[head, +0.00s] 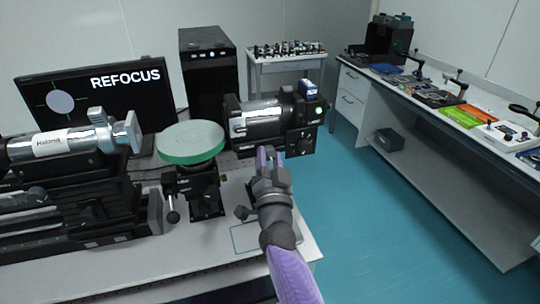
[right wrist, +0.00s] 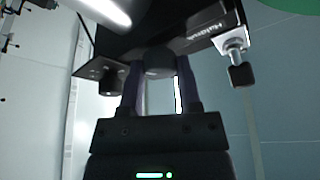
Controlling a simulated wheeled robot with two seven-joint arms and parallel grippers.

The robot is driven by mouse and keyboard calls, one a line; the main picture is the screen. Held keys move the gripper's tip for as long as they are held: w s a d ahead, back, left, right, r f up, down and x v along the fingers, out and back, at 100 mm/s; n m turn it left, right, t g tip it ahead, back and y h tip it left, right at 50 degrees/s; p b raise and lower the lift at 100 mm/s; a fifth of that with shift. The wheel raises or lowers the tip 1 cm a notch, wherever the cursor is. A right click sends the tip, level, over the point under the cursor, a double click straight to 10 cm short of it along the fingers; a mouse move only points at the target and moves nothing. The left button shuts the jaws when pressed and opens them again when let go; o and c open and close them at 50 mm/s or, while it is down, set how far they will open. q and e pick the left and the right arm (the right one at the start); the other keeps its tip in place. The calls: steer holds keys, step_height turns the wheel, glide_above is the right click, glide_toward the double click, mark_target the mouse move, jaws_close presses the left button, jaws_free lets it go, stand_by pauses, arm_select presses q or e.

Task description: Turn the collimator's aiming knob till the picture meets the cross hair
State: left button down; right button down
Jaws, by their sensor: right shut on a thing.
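The black and silver instrument at centre (head: 262,119), which I take for the collimator, stands at the back of the optical table. My right gripper (head: 268,158) reaches up to its near side. In the right wrist view its fingers (right wrist: 160,92) are shut on a dark round knob (right wrist: 158,62) under the instrument's body. The gripper mostly hides this knob in the head view. The monitor (head: 120,102) shows a pale disc (head: 60,102) with green cross hair lines at its edge and the word REFOCUS. Their exact offset is too small to tell. My left gripper is not in view.
A green-rimmed round stage (head: 190,143) stands left of my right gripper. A silver-barrelled instrument (head: 70,142) lies further left. Another black knob (right wrist: 241,74) sticks out beside the gripped one. A long side bench (head: 440,115) stands right, across open blue floor.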

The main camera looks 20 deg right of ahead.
steer(key=shift+m, duration=0.5)
steer(key=shift+c, duration=1.4)
jaws_free()
steer(key=shift+f, duration=0.1)
